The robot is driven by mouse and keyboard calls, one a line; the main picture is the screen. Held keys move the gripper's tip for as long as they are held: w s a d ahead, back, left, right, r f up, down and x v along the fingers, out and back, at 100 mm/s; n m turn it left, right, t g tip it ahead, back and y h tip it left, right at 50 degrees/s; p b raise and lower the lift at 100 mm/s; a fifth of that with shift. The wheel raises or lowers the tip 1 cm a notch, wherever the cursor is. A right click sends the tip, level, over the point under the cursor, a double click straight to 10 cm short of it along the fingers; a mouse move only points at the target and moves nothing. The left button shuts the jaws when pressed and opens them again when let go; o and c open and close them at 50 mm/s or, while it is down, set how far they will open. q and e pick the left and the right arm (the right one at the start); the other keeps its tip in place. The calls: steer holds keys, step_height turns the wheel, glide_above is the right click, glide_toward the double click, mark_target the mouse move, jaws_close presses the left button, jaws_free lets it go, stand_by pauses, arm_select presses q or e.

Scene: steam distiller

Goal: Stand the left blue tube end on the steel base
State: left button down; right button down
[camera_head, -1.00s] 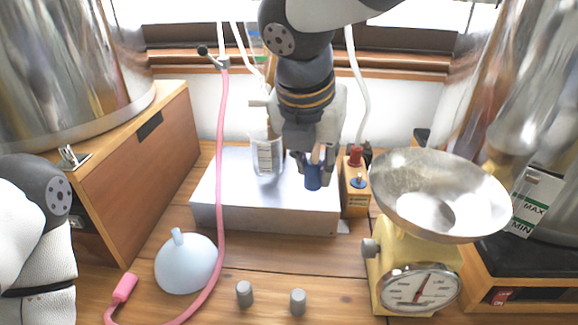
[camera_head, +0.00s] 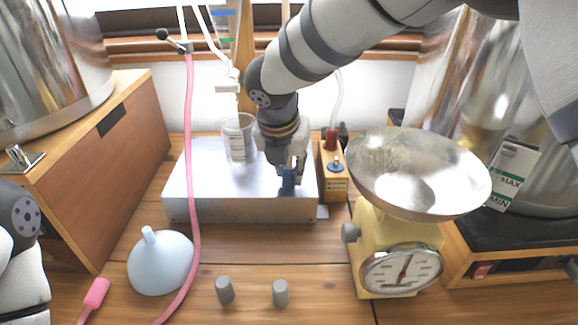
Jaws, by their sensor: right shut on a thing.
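The blue tube end (camera_head: 289,179) is a small dark blue cylinder, upright over the right part of the steel base (camera_head: 240,207). My right gripper (camera_head: 289,170) points down and is shut on the blue tube end. Whether its bottom touches the steel top, I cannot tell. The steel base is a flat silver box on the wooden table. A clear beaker (camera_head: 239,140) stands on it, left of my right gripper. Of my left arm, only links show at the left edge; its gripper is out of view.
A pink hose (camera_head: 190,170) hangs in front of the base's left part. A small wooden block with a red and a blue knob (camera_head: 333,177) stands just right of the base. A yellow scale (camera_head: 392,235), a pale blue funnel (camera_head: 160,265) and two grey stoppers (camera_head: 280,292) are in front.

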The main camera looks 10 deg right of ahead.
steer(key=c, duration=1.4)
jaws_free()
steer(key=shift+f, duration=0.15)
steer(key=shift+o, duration=0.2)
steer(key=shift+r, duration=0.3)
arm_select(q)
steer(key=shift+w+r+t+p, duration=0.3)
steer(key=shift+w+r+p, duration=0.2)
steer(key=shift+w+r, duration=0.2)
arm_select(e)
steer(key=v, duration=1.2)
steer(key=shift+f, duration=0.15)
